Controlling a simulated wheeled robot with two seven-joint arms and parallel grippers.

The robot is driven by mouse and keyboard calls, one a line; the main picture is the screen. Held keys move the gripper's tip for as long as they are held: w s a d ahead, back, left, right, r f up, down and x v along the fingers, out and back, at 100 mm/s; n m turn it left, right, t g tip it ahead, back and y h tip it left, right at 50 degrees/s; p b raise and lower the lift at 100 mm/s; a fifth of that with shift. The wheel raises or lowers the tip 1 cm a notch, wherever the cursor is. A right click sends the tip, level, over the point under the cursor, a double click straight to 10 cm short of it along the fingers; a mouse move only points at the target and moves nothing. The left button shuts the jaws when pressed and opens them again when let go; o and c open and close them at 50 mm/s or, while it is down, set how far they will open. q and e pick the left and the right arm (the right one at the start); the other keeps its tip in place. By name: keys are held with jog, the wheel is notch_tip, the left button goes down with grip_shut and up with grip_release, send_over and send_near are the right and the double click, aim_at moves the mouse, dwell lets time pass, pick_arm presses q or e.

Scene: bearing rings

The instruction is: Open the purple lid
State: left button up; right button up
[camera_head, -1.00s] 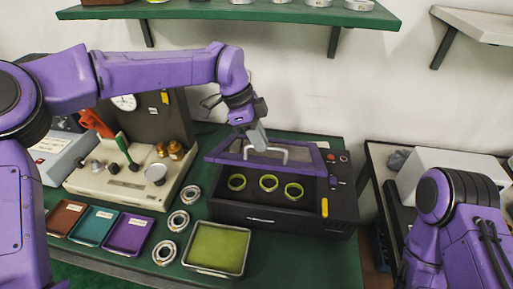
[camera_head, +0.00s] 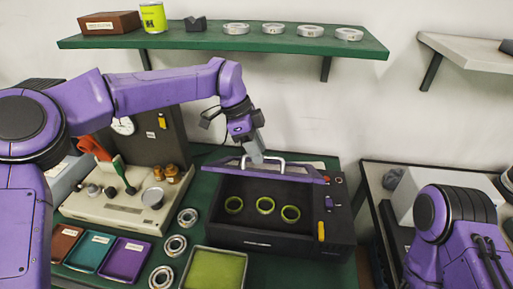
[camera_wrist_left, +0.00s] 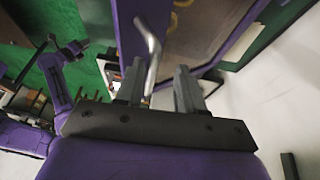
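The purple-framed lid (camera_head: 290,174) of the black box (camera_head: 270,238) is raised above the box, seen nearly edge-on in the head view. Its silver handle (camera_head: 280,161) stands on the lid. My left gripper (camera_head: 257,158) is at the handle's left end. In the left wrist view, the two fingers (camera_wrist_left: 158,85) are apart with a visible gap, and the bent handle (camera_wrist_left: 152,50) reaches down between them, nearer the left finger; contact cannot be told. The purple lid frame (camera_wrist_left: 128,35) also shows there. My right gripper is out of view.
A beige fixture (camera_head: 120,205) stands farther left. A green shelf (camera_head: 220,42) hangs above at the back.

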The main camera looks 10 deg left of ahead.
pick_arm(q)
jog(key=shift+w, duration=0.2)
jog(key=shift+s+r, duration=0.2)
jog(key=shift+s, duration=0.15)
jog(key=b+v, duration=0.2)
jog(key=v, duration=0.8)
jog(key=shift+r, duration=0.2)
jog(key=shift+a, duration=0.1)
jog(key=shift+c, duration=0.3)
